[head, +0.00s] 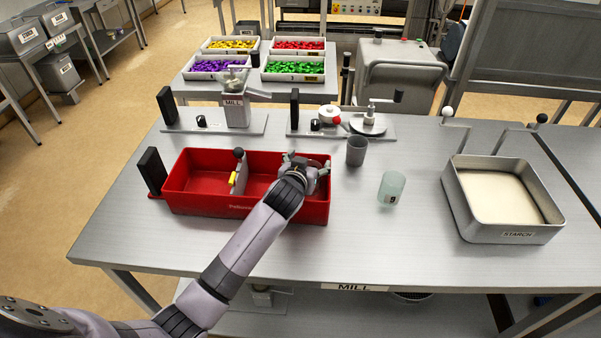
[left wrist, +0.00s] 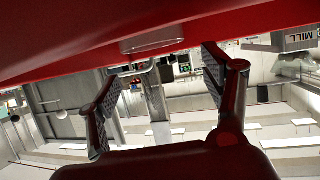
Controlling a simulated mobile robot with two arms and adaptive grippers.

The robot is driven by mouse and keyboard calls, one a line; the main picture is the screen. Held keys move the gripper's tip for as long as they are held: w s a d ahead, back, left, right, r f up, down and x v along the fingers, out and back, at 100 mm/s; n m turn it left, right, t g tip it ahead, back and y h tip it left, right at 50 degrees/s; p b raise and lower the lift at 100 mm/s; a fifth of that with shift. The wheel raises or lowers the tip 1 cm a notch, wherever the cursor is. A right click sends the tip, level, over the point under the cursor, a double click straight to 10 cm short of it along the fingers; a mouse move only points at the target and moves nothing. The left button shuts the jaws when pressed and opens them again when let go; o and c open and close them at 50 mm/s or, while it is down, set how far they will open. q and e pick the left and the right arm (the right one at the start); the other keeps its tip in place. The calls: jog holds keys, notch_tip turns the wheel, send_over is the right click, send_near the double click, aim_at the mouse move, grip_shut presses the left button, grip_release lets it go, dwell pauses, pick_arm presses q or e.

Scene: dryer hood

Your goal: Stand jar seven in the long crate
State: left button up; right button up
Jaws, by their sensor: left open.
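The long red crate (head: 215,208) stands on the left part of the steel table. A grey divider plate (head: 239,173) with a dark knob and a yellow part stands inside it. A pale green translucent jar (head: 392,188) with a small dark label stands upright on the table, right of the crate; I cannot read its number. My left gripper (head: 307,164) is at the crate's right end, apart from the jar. In the left wrist view its fingers (left wrist: 158,88) are spread with nothing gripped between them, and red surface fills the top. My right gripper is not in view.
A grey cup (head: 356,152) stands between crate and jar, farther back. The starch tray (head: 507,236) is at the right. The mill (head: 236,110) and a second fixture (head: 368,124) line the back edge. The table front, right of the crate, is clear.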

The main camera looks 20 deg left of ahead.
pick_arm(q)
jog(key=b+v, duration=0.1)
jog(key=v, duration=0.9)
jog(key=shift+s+r, duration=0.2)
jog(key=shift+s, duration=0.15)
jog(key=shift+f, duration=0.1)
